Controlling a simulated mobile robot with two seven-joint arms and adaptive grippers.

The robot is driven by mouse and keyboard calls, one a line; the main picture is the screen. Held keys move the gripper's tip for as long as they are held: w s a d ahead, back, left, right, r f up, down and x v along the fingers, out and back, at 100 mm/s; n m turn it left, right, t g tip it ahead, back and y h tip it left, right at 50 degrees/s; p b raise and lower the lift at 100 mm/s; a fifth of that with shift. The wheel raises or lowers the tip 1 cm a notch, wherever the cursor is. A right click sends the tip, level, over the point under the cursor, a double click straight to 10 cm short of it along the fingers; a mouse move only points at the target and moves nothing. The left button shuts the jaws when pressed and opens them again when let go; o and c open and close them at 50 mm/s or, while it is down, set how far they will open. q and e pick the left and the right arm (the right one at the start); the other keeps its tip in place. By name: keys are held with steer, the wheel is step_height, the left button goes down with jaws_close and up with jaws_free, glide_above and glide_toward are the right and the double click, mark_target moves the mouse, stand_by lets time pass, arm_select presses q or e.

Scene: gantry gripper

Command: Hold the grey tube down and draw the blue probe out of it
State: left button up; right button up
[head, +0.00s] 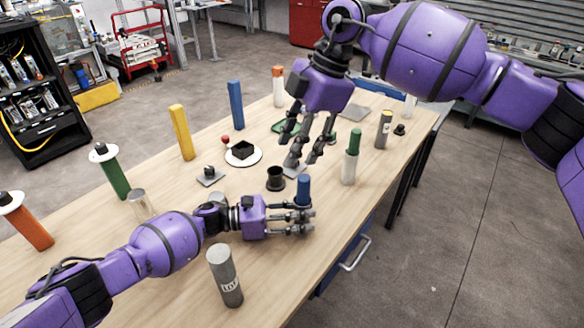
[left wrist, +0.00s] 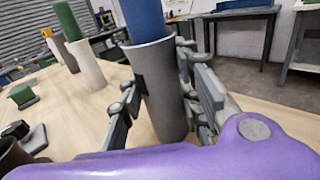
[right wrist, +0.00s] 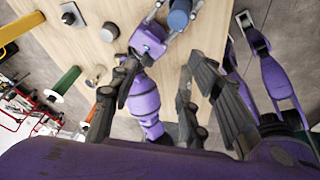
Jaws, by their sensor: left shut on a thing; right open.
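The grey tube (left wrist: 162,95) stands upright in the left wrist view, with the blue probe (left wrist: 143,18) sticking out of its top. In the head view the blue probe (head: 303,188) shows above my left gripper (head: 298,222), whose fingers hide most of the tube. My left gripper is shut on the grey tube, a finger on each side. My right gripper (head: 306,158) is open and empty, pointing down over the table behind the probe and apart from it. In the right wrist view the blue probe (right wrist: 180,14) is near the top edge.
A black cup (head: 275,179) stands just behind the held tube. A white tube with a green top (head: 350,160) is to its right. A grey labelled cylinder (head: 225,276) stands in front of my left arm. Several coloured posts line the far side of the wooden table (head: 330,235).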

mark_target(304, 187)
steer(key=s+a+f+n+t+h, duration=0.1)
steer(key=a+n+h, duration=0.15)
steer(key=n, duration=0.95)
steer(key=s+a+f+n+t+h, duration=0.1)
steer(key=s+n+t+h, duration=0.15)
steer(key=n, duration=0.95)
steer(key=w+d+f+n, duration=0.1)
steer(key=d+f+n, duration=0.1)
steer(key=f+n, duration=0.2)
steer(key=w+d+f+n+h, duration=0.1)
steer(key=w+f+n, duration=0.1)
steer(key=n, duration=0.3)
steer(key=w+d+f+n+h, duration=0.1)
steer(key=w+d+f+n, duration=0.1)
steer(key=f+n, duration=0.3)
steer(key=shift+d+f+t, duration=0.25)
steer(key=shift+d+f, duration=0.05)
